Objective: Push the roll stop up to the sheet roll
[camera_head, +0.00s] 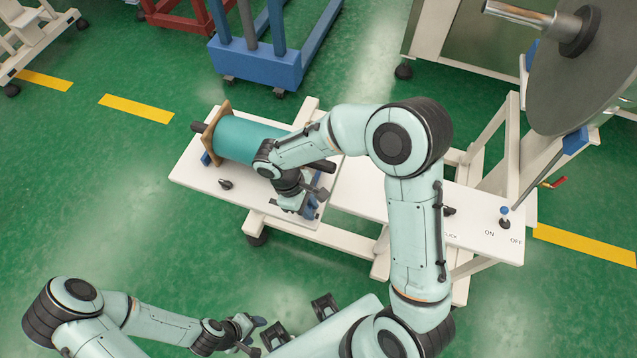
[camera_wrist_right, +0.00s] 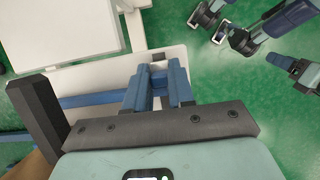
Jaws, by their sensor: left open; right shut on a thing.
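The sheet roll (camera_head: 245,140) is a teal cylinder lying on a white table. It has a wooden end plate (camera_head: 215,133) at its left end and a dark shaft (camera_head: 199,127). My right gripper (camera_head: 309,211) is low over the table to the right of the roll, its arm covering the roll's right end. In the right wrist view its blue fingers (camera_wrist_right: 156,82) are closed on a small part, apparently the roll stop (camera_wrist_right: 158,72), mostly hidden between them. The gap from stop to roll cannot be seen. My left gripper (camera_head: 254,335) is open and empty, below the table.
The white table (camera_head: 195,168) carries a small dark knob (camera_head: 225,184) in front of the roll. A large grey disc (camera_head: 585,75) stands upper right. Green floor is free to the left.

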